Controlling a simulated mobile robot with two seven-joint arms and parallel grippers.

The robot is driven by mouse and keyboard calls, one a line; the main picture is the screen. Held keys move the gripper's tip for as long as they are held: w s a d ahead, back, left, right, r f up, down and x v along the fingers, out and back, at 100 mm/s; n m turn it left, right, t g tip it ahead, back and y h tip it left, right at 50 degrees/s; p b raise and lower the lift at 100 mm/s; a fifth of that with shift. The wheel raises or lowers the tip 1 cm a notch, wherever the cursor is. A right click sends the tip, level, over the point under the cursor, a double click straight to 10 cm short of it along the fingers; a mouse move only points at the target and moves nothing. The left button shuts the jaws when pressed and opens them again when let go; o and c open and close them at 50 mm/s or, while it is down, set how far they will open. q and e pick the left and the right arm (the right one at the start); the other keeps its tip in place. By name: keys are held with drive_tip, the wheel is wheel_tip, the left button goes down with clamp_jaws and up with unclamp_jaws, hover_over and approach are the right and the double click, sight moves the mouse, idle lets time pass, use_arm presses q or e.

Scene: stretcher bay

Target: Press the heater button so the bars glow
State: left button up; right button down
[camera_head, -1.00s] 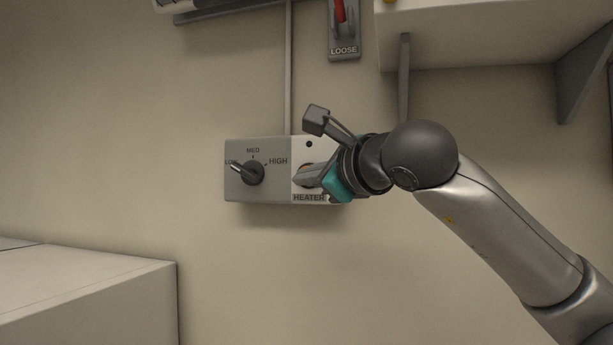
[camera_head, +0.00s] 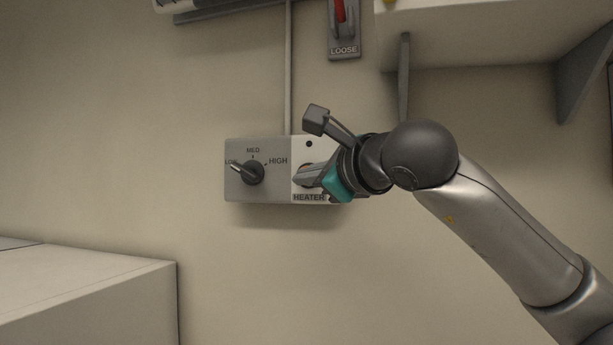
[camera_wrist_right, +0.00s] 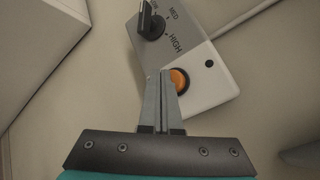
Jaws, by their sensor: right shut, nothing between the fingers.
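The heater control box (camera_head: 232,190) is on the wall, with a grey dial half and a white half lettered HEATER. Its dark dial (camera_head: 253,173) has its pointer toward LOW. The orange heater button (camera_wrist_right: 179,80) shows on the white half in the right wrist view; in the head view my gripper mostly covers it. My right gripper (camera_head: 300,179) is shut and empty, its fingertips at the button. In the right wrist view the fingertips (camera_wrist_right: 160,76) overlap the button's left edge; I cannot tell whether they touch it. My left gripper is not in view. No heater bars are clearly seen.
A small dark dot (camera_head: 309,144), unlit, is above the button. A conduit (camera_head: 289,70) runs up from the box. A bracketed shelf (camera_head: 480,40) and a red-handled holder marked LOOSE (camera_head: 343,50) are above. A pale cabinet (camera_head: 90,295) stands lower left.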

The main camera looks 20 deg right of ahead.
drive_tip(key=shift+w, duration=0.1)
idle(0.6)
drive_tip(key=shift+w+d, duration=0.3)
drive_tip(key=shift+w+d, duration=0.45)
drive_tip(key=shift+w, duration=0.2)
idle(1.1)
drive_tip(key=shift+s+a, duration=0.1)
idle(0.3)
drive_tip(key=shift+s+a+b, duration=0.55)
drive_tip(key=shift+s+b, duration=0.1)
drive_tip(key=shift+s, duration=0.2)
drive_tip(key=shift+s+a, duration=0.1)
